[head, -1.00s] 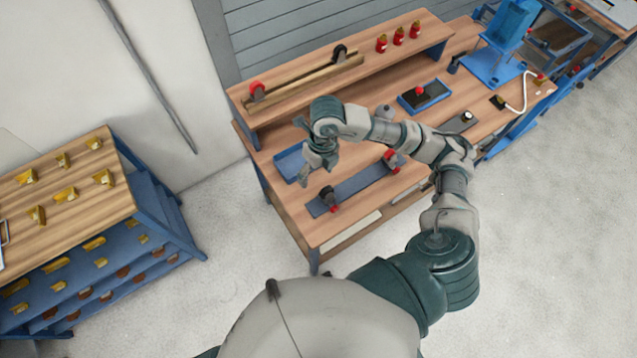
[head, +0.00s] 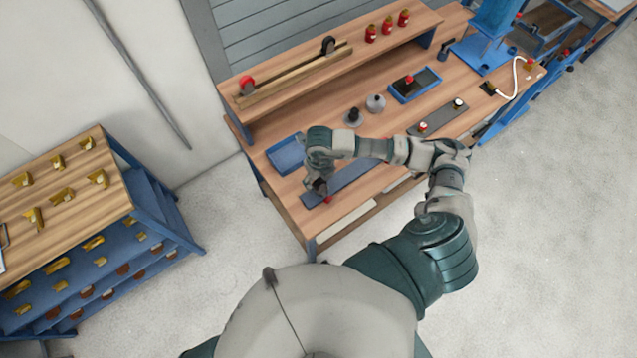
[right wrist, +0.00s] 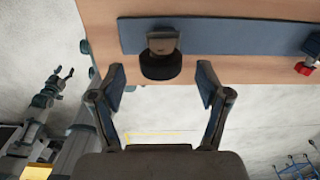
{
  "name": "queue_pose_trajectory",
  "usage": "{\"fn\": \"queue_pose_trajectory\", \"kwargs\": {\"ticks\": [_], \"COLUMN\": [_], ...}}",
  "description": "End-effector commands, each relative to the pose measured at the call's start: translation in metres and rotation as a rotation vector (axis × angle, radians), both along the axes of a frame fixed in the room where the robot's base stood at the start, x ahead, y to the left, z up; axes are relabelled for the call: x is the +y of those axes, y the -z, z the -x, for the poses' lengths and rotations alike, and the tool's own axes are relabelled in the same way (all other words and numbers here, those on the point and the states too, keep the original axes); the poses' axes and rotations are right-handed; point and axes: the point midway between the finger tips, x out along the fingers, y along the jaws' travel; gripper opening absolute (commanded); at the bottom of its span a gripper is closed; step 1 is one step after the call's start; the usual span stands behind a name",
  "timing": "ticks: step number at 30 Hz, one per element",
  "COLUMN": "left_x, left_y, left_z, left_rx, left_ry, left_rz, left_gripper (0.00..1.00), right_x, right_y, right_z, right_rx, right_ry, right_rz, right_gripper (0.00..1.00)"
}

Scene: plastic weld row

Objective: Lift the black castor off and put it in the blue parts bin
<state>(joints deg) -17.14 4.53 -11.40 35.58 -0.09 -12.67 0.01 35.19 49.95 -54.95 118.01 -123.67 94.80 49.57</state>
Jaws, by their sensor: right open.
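The black castor (right wrist: 160,66) sits at the near end of a long blue-grey plate (right wrist: 225,35) on the bench. In the right wrist view its wheel is just beyond and between my right gripper's fingertips (right wrist: 162,78). In the head view the right gripper (head: 317,184) is low over that end of the plate and partly hides the castor. It is open and holds nothing. The blue parts bin (head: 286,160) lies on the bench just behind my right wrist and looks empty. A small grey gripper (right wrist: 65,73), apparently my left one, shows at the left of the wrist view.
A red castor (right wrist: 305,68) is farther along the plate. A raised shelf (head: 300,70) behind holds a wooden rail and red bottles (head: 387,26). A black-and-red item (head: 409,80) sits in a blue tray. Open floor lies in front of the bench.

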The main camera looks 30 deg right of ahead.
Motion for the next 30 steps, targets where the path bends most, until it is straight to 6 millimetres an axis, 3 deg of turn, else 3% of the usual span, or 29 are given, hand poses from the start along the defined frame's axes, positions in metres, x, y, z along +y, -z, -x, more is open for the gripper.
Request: {"fn": "queue_pose_trajectory", "kwargs": {"ticks": [6, 14, 22, 30], "left_x": [-0.001, -0.002, 0.001, 0.002], "left_y": [-0.006, -0.006, -0.006, -0.006], "left_z": [0.0, 0.0, 0.0, 0.0], "left_rx": [-0.001, -0.001, -0.001, 0.0], "left_ry": [-0.001, -0.001, 0.001, 0.001], "left_rz": [0.001, 0.002, 0.0, -0.002], "left_gripper": [0.55, 0.55, 0.55, 0.55], "right_x": [0.002, 0.004, 0.002, 0.002], "right_y": [0.029, 0.032, 0.032, 0.032], "right_z": [0.001, 0.0, 0.0, 0.001], "right_rx": [0.003, 0.0, 0.001, 0.001], "right_ry": [0.0, -0.001, -0.001, -0.001], "right_rz": [0.001, 0.004, 0.001, 0.0], "right_gripper": [0.76, 0.76, 0.09, 0.06]}}
